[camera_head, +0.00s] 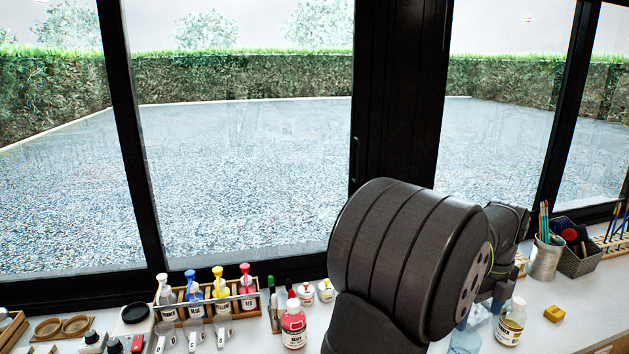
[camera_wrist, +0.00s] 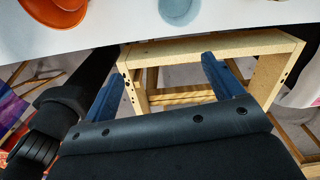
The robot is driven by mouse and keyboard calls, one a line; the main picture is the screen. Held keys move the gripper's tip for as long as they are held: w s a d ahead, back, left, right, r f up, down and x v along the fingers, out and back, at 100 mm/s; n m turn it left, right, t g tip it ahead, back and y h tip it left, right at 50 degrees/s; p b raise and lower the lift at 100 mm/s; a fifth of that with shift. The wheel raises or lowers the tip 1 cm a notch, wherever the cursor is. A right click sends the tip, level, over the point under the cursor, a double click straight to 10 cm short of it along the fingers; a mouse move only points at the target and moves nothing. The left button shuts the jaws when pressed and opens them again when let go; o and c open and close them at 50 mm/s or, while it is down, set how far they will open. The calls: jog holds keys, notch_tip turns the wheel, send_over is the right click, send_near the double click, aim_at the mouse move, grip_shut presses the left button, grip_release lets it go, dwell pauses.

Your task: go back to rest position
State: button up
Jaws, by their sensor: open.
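My gripper (camera_wrist: 160,88) shows in the wrist view with its two blue fingers spread wide apart and nothing between them. Beyond the fingers is a pale wooden frame (camera_wrist: 215,46), partly seen between and behind them; I cannot tell the distance. In the head view my dark arm fills the lower right middle, and the gripper itself is hidden behind it or out of frame.
A white worktop (camera_head: 575,318) runs below the windows. A rack of spray bottles (camera_head: 220,292), a red bottle (camera_head: 293,326), a white-capped bottle (camera_head: 511,322), a brush pot (camera_head: 545,258) and a dark basket (camera_head: 580,262) stand on it. An orange bowl (camera_wrist: 52,12) shows in the wrist view.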

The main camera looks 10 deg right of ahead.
jog(key=w+a+n, duration=0.2)
jog(key=w+a, duration=0.7)
jog(key=shift+w, duration=0.1)
jog(key=o, duration=0.3)
